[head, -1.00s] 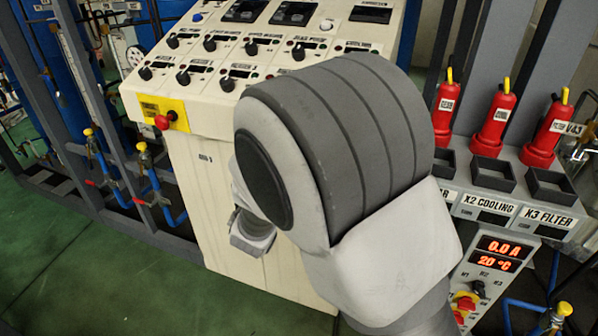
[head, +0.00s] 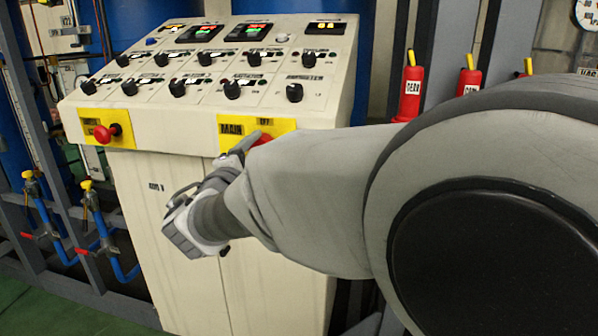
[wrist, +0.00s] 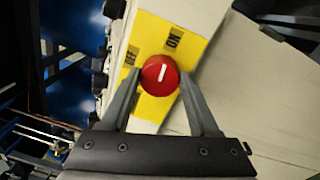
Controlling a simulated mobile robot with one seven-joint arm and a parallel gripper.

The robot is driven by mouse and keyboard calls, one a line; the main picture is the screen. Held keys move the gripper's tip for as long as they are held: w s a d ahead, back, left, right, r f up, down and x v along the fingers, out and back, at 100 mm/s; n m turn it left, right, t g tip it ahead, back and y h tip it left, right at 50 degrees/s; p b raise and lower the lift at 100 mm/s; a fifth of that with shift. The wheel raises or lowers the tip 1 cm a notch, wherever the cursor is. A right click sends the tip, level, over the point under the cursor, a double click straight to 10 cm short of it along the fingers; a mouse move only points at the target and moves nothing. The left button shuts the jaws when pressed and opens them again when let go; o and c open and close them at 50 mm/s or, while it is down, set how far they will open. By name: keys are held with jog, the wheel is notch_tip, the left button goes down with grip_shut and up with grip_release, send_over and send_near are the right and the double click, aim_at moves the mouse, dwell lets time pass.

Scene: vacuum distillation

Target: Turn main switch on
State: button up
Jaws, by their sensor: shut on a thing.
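The main switch is a red round knob (wrist: 160,76) on a yellow plate (wrist: 150,103) with ON and OFF labels. Its white mark points closer to the ON label than to OFF in the wrist view. My gripper (wrist: 159,73) is shut on the knob, one finger on each side. In the head view the red knob (head: 264,139) is partly hidden behind my gripper, at the front edge of the sloped console (head: 190,128).
A red emergency-type button (head: 106,133) sits on another yellow plate to the left. Several black knobs cover the console top. The displays (head: 255,31) behind them show lit digits. Red bottles (head: 411,92) stand at the right. Blue pipes with valves (head: 105,235) are at the left.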

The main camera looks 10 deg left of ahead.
jog(key=shift+m+b, duration=0.7)
jog(key=shift+b, duration=0.3)
jog(key=o, duration=1.4)
jog(key=shift+s, duration=0.1)
